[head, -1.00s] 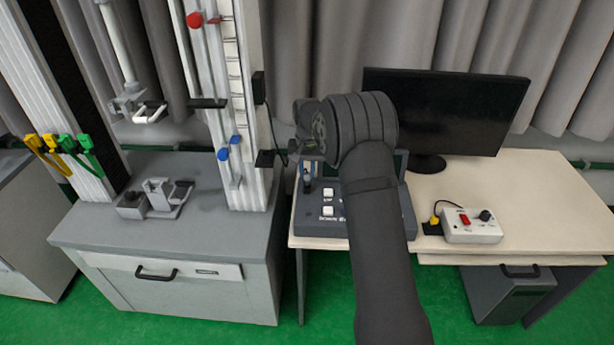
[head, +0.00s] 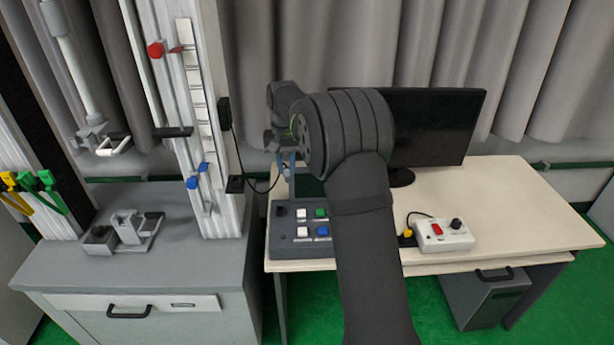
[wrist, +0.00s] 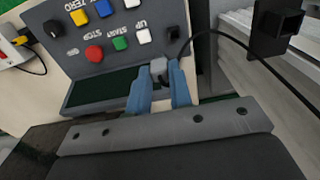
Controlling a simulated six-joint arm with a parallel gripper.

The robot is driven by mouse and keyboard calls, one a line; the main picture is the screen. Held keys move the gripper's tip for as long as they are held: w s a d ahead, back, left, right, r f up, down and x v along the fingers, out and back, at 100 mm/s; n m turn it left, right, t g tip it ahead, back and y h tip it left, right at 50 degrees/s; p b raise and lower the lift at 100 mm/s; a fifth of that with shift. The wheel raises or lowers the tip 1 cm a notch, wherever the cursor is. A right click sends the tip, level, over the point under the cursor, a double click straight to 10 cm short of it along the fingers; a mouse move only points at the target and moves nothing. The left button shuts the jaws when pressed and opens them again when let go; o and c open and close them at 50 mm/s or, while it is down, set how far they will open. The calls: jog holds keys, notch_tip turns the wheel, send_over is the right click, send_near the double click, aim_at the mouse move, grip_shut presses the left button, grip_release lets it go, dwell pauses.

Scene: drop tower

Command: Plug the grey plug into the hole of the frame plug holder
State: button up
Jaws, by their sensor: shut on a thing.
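The grey plug (wrist: 158,69) is between the blue fingertips of my gripper (wrist: 160,84) in the wrist view. The gripper is shut on it, and a black cable runs off beside it. In the head view my gripper (head: 286,168) hangs over the control box; I cannot make out the plug there. The frame plug holder (head: 235,184) is a small black block low on the right side of the white tower, left of my gripper. In the wrist view the holder (wrist: 268,40) is at the upper right, its square opening visible, apart from the plug.
The control box (head: 300,245) with coloured buttons lies under my gripper. The black cable (head: 238,150) hangs from an upper black box (head: 224,113) on the tower (head: 215,215). A monitor (head: 440,125) stands behind my arm. A small white switch box (head: 443,235) is at the right.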

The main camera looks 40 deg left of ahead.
jog(key=s+a+r, duration=0.4)
jog(key=s+a, duration=0.5)
jog(key=s, duration=0.2)
jog(key=shift+s+a+r, duration=0.2)
jog(key=shift+r, duration=0.1)
jog(key=shift+f, duration=0.5)
jog(key=shift+f, duration=1.2)
jog(key=shift+f, duration=0.25)
jog(key=o, duration=0.9)
jog(key=shift+c, duration=0.2)
